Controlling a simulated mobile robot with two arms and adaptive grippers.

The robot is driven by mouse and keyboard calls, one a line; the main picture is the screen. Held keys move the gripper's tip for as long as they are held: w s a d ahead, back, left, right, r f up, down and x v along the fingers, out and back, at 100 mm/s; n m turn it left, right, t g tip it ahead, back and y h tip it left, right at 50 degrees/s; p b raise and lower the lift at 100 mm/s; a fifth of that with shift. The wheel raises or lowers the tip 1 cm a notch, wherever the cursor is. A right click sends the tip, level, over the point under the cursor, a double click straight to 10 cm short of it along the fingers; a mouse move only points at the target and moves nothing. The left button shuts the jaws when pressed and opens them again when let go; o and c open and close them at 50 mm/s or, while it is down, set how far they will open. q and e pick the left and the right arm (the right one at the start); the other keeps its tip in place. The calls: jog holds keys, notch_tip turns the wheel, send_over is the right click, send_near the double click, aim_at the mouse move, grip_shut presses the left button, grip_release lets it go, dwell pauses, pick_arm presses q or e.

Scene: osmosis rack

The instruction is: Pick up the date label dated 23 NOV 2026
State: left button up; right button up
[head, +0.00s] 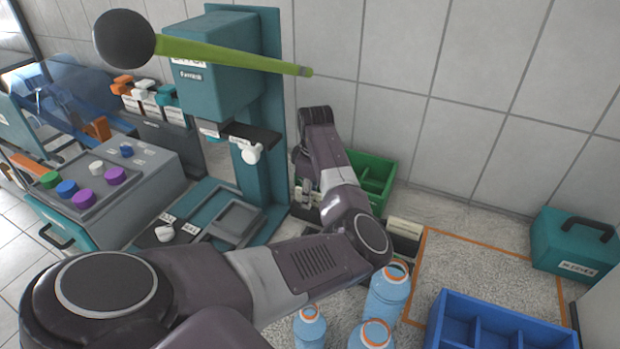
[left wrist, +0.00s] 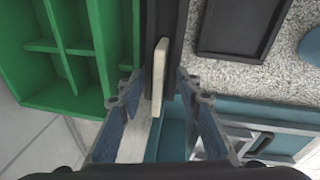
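In the left wrist view, a thin cream card (left wrist: 159,72) stands nearly edge-on in a dark holder (left wrist: 172,20). No date can be read on it, so I cannot tell whether it is the 23 NOV 2026 label. My left gripper (left wrist: 160,112) is open, with one finger on each side of the card and visible gaps between. In the head view, my left gripper (head: 305,196) points down beside the green crate, partly hidden by my own arm. A dark holder with a pale card (head: 405,229) shows right of my forearm; its print is unreadable. My right gripper is not in view.
A green divided crate (head: 378,172) stands against the wall. Blue bottles (head: 388,294) and a blue divided crate (head: 500,325) are in front. A teal machine (head: 215,75) rises on the left; a teal case (head: 573,245) stands far right. The orange-outlined area (head: 470,265) has clear room.

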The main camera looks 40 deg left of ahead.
pick_arm(q)
grip_shut()
jog(key=shift+r, duration=0.1)
dwell(0.3)
